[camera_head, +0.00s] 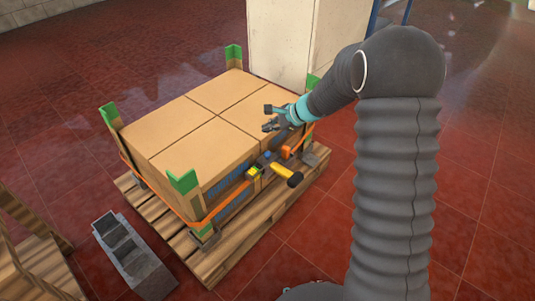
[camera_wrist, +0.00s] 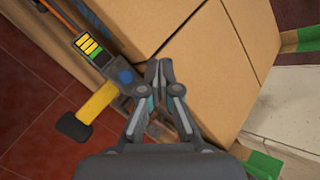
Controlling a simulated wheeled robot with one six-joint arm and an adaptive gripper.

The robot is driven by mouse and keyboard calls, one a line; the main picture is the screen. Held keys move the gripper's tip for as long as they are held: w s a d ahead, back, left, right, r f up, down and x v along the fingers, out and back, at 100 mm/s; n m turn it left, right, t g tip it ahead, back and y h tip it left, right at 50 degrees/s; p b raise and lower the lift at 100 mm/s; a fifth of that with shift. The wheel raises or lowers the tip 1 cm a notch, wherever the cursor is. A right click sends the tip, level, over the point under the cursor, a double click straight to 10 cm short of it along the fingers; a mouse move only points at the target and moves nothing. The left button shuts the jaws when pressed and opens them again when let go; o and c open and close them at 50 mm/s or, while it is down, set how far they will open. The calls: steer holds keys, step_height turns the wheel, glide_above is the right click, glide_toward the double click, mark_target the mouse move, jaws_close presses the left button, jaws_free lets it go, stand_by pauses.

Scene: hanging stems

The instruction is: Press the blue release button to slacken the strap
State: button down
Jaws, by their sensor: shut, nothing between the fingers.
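The blue release button (camera_wrist: 126,77) sits on the dark strap tensioner, beside a yellow lever with a dark grip (camera_wrist: 95,103) in the wrist view. The button also shows small in the head view (camera_head: 267,154). A yellow-barred gauge with a green part (camera_wrist: 88,46) is next to it. The orange strap (camera_head: 187,213) runs around the lower part of the boxes. My gripper (camera_wrist: 158,72) is shut and empty, its tips to the right of the button in the wrist view. I cannot tell its exact height above the boxes; no contact with the button shows.
Cardboard boxes (camera_head: 182,135) with green corner guards (camera_head: 183,182) stand on a wooden pallet (camera_head: 215,258). A grey block (camera_head: 131,257) lies on the red floor at left. A pale cabinet (camera_head: 300,40) stands behind the boxes. Floor in front right is clear.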

step_height(320, 180, down, 8)
steer(key=b, duration=0.5)
steer(key=shift+b, duration=0.35)
steer(key=shift+f+b, duration=0.3)
steer(key=shift+f, duration=0.05)
steer(key=shift+f, duration=0.15)
stand_by(0.7)
steer(key=shift+f+b, duration=0.3)
steer(key=shift+b, duration=0.25)
steer(key=shift+f+b, duration=0.55)
steer(key=shift+b, duration=0.05)
stand_by(0.7)
steer(key=shift+r, duration=0.1)
steer(key=shift+r+p, duration=0.7)
steer(key=shift+r, duration=0.25)
steer(key=shift+r+p, duration=1.65)
steer(key=shift+r, duration=0.85)
